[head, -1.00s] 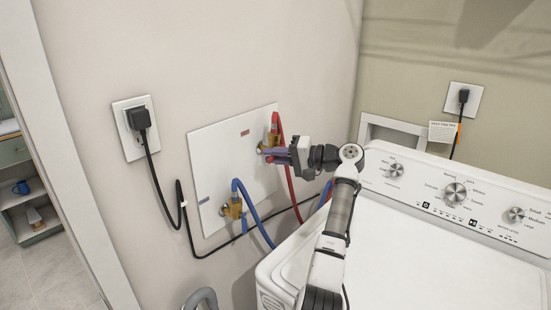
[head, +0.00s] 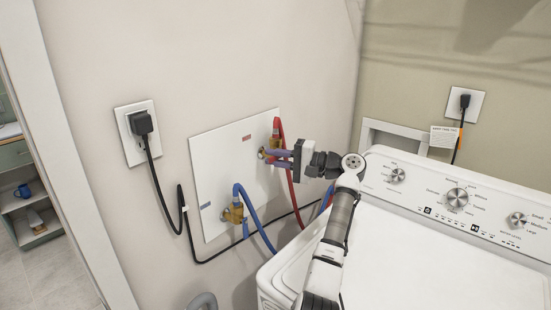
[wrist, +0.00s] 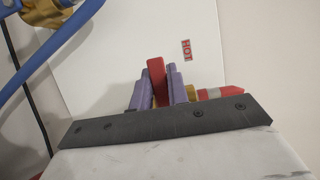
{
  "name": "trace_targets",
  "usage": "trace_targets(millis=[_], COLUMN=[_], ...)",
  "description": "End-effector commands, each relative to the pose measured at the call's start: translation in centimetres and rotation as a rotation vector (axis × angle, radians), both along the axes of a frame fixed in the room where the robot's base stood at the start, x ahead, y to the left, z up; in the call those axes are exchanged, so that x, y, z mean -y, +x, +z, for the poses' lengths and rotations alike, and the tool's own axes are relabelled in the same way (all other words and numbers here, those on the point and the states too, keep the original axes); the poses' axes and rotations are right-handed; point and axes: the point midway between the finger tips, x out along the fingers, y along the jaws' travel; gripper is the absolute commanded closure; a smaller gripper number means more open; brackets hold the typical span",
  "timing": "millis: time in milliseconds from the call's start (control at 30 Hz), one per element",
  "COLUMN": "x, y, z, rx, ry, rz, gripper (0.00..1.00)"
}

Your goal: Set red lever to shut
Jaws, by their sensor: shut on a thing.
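The red lever (wrist: 157,80) stands up between the two purple fingers of my gripper (wrist: 159,92) in the wrist view. The gripper is shut on it, with a finger on each side. In the head view my gripper (head: 279,158) reaches from the right to the hot-water valve (head: 276,143), a brass fitting on the white wall plate (head: 217,160). The fingers hide most of the lever there. The red "HOT" label (wrist: 186,50) is just right of the lever in the wrist view.
A red hose (head: 288,170) hangs from the hot valve beside my fingers. A second brass valve (head: 233,213) with a blue hose (head: 258,226) is lower left. The white washer (head: 440,270) stands below my arm. A black plug (head: 141,123) is at left.

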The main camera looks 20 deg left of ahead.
Motion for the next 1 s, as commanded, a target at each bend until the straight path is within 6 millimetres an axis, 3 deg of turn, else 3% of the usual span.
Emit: trace_targets(millis=[100, 133, 300, 667, 767, 1000], x=[0.1, 0.1, 0.1, 0.7, 2.2, 7.7], y=[0.1, 0.1, 0.1, 0.1, 0.2, 0.5], z=[0.2, 0.2, 0.2, -0.1, -0.3, -0.4], rx=[0.001, 0.002, 0.002, 0.002, 0.002, 0.003], ry=[0.005, 0.005, 0.003, 0.001, 0.002, 0.002], rz=[-0.006, -0.006, -0.004, -0.002, -0.005, -0.006], gripper=[1.00, 0.81, 0.62, 0.62, 0.62, 0.62])
